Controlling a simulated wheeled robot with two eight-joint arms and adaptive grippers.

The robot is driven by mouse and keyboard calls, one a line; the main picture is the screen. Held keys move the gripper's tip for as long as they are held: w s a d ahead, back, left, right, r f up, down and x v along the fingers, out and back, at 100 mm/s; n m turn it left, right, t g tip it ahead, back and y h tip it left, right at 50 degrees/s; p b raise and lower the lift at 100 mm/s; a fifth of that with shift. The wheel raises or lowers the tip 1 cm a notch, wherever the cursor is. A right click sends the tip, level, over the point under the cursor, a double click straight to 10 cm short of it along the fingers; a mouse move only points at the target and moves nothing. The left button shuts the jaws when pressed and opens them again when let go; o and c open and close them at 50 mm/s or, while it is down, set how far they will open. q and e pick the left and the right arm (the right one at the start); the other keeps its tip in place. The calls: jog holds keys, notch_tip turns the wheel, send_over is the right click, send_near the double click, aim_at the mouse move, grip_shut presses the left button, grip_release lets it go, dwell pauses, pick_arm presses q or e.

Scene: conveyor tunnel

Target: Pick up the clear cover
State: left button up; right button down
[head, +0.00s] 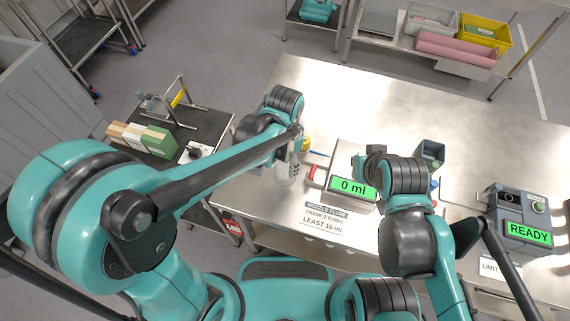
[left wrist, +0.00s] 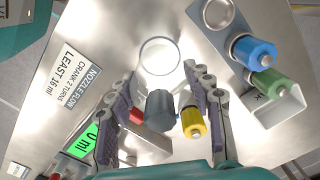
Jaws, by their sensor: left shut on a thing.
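The clear cover (head: 284,173) shows faintly in the head view, under my left gripper (head: 291,151), above the steel table. In the left wrist view its pale round rim (left wrist: 160,41) shows just beyond the fingertips. My left gripper (left wrist: 165,95) has its two fingers apart, shut on the clear cover's sides. The cover is see-through, so its walls are hard to make out. A dark grey cylinder (left wrist: 160,111) and a yellow-capped one (left wrist: 193,123) show between the fingers. My right arm is over the table's right part; its gripper cannot be made out.
A box with a green "0 ml" display (head: 354,188) stands right of the cover, with a nozzle-flow card (head: 325,217) in front. A "READY" device (head: 527,225) stands at the right. A holder with blue and green bottles (left wrist: 262,55) is close by. The table's back is clear.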

pick_arm(q)
jog(key=d+r+p, duration=0.2)
jog(key=d+r, duration=0.5)
jog(key=d, duration=0.4)
jog(key=shift+d+r, duration=0.3)
jog(key=shift+d, duration=0.05)
jog(key=o, duration=0.3)
grip_shut()
